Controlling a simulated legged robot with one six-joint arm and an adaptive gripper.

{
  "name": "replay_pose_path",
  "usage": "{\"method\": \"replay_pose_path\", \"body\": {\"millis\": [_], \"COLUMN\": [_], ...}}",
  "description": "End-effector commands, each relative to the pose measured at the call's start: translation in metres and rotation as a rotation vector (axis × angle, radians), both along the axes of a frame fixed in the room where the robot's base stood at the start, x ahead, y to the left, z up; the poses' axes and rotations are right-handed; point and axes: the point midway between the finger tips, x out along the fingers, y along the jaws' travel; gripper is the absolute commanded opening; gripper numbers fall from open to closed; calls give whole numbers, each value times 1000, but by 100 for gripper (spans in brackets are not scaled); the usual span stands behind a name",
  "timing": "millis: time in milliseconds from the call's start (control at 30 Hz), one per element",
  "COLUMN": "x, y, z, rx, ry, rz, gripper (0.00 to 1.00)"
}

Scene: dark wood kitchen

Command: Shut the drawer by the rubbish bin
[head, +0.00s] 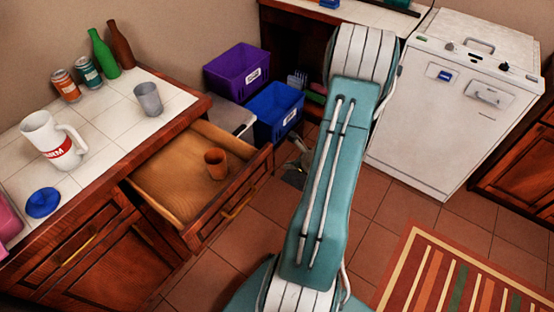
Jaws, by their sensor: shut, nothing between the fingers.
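The drawer (165,185) by the bins is pulled well out of the dark wood counter, with its front panel (235,205) and brass handle facing the open floor. A small brown cup (215,164) stands inside it. A grey-white bin-like thing (232,119) stands behind the drawer, partly hidden. What looks like my gripper (295,168) shows as a small grey and dark shape just right of the drawer front, apart from it in the picture. It is shut and empty. My teal arm hides the wrist and much of that area.
A purple crate (238,70) and a blue crate (275,112) stand beyond the drawer. A mug (50,140), a grey cup (148,99), cans and bottles stand on the tiled counter. A white dishwasher (450,105) is at right. A striped rug (455,280) lies on the tiled floor.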

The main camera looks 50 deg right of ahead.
Motion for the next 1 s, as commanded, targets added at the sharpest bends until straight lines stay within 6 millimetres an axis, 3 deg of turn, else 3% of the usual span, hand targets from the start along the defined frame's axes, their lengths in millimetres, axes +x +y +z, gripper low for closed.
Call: {"method": "replay_pose_path", "body": {"millis": [100, 300, 833, 1000], "x": [17, 44, 53, 65], "y": [1, 2, 2, 3], "z": [-15, -13, -12, -12], "rx": [2, 0, 1, 0], "ry": [0, -1, 0, -1], "rz": [5, 3, 1, 3], "gripper": [0, 0, 0, 0]}}
